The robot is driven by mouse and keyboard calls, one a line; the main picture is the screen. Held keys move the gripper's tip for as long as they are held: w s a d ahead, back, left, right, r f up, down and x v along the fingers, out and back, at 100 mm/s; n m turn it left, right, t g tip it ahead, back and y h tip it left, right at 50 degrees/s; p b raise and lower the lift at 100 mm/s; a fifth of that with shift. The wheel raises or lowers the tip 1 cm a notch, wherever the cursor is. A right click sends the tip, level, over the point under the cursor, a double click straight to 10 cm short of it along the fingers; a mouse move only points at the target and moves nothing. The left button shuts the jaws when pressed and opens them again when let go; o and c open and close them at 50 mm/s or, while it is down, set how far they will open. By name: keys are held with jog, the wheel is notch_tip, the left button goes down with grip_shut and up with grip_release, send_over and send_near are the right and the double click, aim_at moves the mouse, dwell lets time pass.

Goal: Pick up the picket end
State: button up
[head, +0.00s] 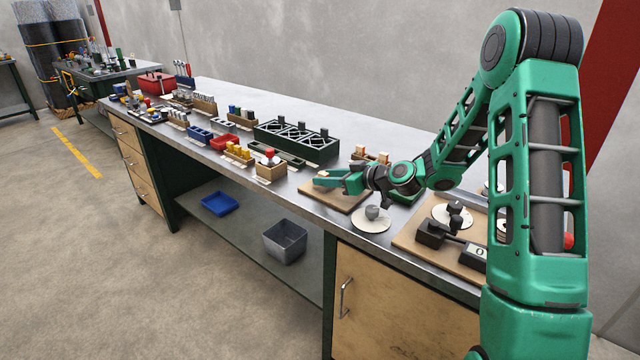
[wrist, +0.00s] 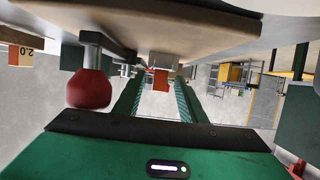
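I cannot single out the picket end by name in either view. My gripper (head: 328,179) is stretched out low over a wooden board (head: 352,201) near the bench's front edge. In the wrist view my gripper (wrist: 157,88) has its two green fingers apart, with a gap between them. No thing is clearly clasped there. A small wooden block with an orange-red face (wrist: 162,70) shows beyond the gap. A red knob on a metal stem (wrist: 88,88) shows close by, left of the fingers.
A white disc with a grey piece (head: 371,222) lies right of the board. A block with a red knob (head: 270,165) and a dark green rack (head: 296,140) stand to the left. A fixture with a black clamp (head: 432,232) is at right. Many small parts line the bench (head: 372,120).

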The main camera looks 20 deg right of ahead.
grip_shut()
jog(key=shift+r, duration=0.15)
jog(key=shift+r, duration=0.7)
notch_tip(320, 180, up, 3)
jog(key=shift+f, duration=0.1)
jog(key=s+a+r, duration=0.6)
jog(key=s+a, duration=0.1)
jog(key=a, duration=0.2)
jog(key=shift+r, duration=0.25)
